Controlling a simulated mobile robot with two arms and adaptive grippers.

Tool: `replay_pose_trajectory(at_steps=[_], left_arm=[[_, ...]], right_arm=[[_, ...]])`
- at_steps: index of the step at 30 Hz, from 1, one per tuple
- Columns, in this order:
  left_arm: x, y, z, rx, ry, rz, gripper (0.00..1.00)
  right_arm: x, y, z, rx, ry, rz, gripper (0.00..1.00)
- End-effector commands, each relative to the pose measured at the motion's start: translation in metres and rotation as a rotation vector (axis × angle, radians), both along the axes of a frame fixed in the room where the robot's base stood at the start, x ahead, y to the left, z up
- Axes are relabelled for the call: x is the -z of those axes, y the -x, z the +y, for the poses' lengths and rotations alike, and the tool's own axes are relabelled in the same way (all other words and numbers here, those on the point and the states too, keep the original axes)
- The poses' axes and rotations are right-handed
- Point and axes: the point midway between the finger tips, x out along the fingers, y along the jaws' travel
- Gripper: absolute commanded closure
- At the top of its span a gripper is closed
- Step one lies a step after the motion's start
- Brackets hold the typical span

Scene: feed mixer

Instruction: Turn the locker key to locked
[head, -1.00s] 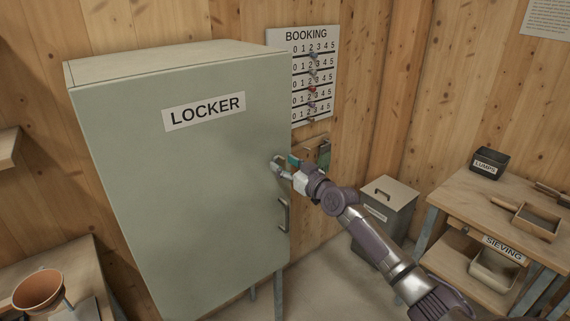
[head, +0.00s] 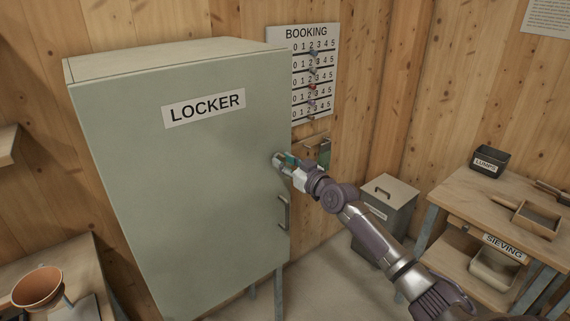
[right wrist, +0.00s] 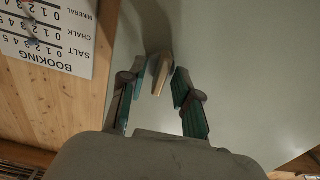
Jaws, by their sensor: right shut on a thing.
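The grey-green locker (head: 190,190) stands with its door closed flat against the body. My right gripper (head: 280,160) is at the right edge of the door, above the handle (head: 284,213). In the right wrist view a small tan key (right wrist: 161,76) stands out from the door between the fingertips of this gripper (right wrist: 160,82), which is shut on it. In the head view the gripper hides the key, and its turn angle against any locked mark cannot be read. My left gripper is not in view.
A booking board (head: 313,75) hangs on the wall right of the locker. A sieving table (head: 475,190) is at the right, and a terracotta bowl (head: 38,288) is at the lower left.

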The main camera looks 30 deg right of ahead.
Motion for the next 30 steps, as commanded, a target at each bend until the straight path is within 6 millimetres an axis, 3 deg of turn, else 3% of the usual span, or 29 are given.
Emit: replay_pose_trajectory(at_steps=[15, 30], left_arm=[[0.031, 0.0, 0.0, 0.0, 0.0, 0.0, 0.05], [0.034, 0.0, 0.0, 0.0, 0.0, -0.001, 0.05]], right_arm=[[0.002, 0.0, 0.001, -0.001, 0.419, -0.033, 1.0], [0.002, 0.0, 0.003, -0.001, 0.891, -0.068, 1.0]])
